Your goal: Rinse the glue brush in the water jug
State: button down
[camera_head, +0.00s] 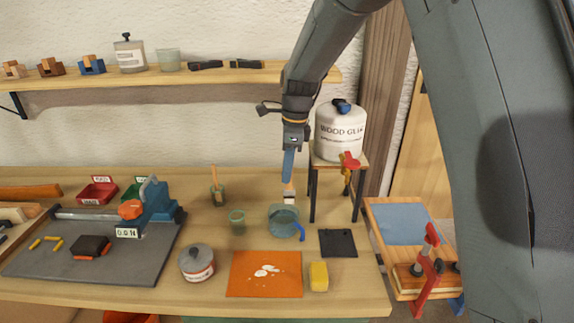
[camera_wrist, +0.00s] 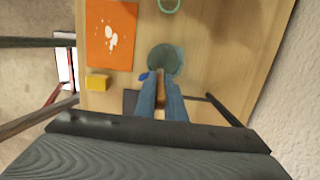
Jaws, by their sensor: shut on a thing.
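My gripper (camera_head: 288,178) points down, its blue fingers shut on the glue brush (camera_head: 289,194). The brush hangs with its pale bristle end downward, at the rim of the water jug in the picture. Whether the tip has entered the jug I cannot tell. The water jug (camera_head: 283,224) is clear, with bluish water and a blue handle at its right. In the wrist view the jug (camera_wrist: 165,61) lies just past the fingertips (camera_wrist: 161,82). A brown part of the brush (camera_wrist: 162,102) shows between the fingers; its bristles are hidden there.
A small glass (camera_head: 237,222) and a brush jar (camera_head: 217,196) stand left of the jug. An orange mat (camera_head: 250,285) with white spots, a yellow sponge (camera_head: 319,276), a lidded tin (camera_head: 197,264) and a dark pad (camera_head: 338,243) lie nearer. A wood glue container (camera_head: 339,137) stands on a stand behind right.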

aim_at(287, 189)
jog(key=shift+f+b, duration=1.95)
jog(key=shift+f, duration=0.7)
jog(key=shift+s+f+b, duration=0.1)
jog(key=shift+f+b, duration=0.55)
jog(key=shift+f, duration=2.35)
jog(key=shift+r+p, duration=3.6)
jog(key=shift+r, duration=1.2)
notch_tip(287, 189, up, 2)
jog(key=shift+p, duration=0.65)
jog(key=shift+r, duration=1)
